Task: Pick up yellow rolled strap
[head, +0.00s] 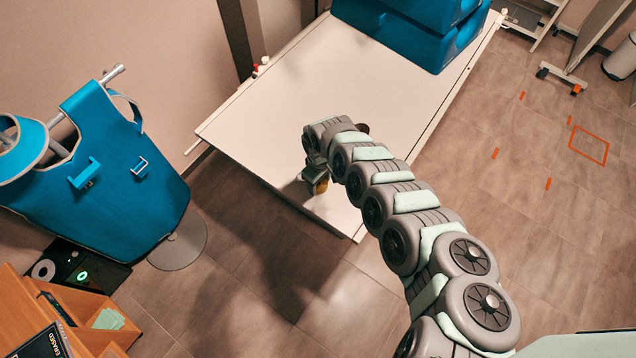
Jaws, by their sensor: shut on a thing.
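My gripper (315,178) is at the end of my arm, over the near part of the white table. A small yellow thing, apparently the yellow rolled strap (321,187), shows at the gripper's fingers. The gripper is shut on it. My arm and gripper hide much of the strap. I cannot tell whether the strap touches the table top or is a little above it.
The white table (285,95) is mostly bare, with blue blocks (420,30) at its far end. A blue apron (125,165) hangs on a rack at left. Wooden shelves (25,310) stand at lower left. The floor at right is mostly clear.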

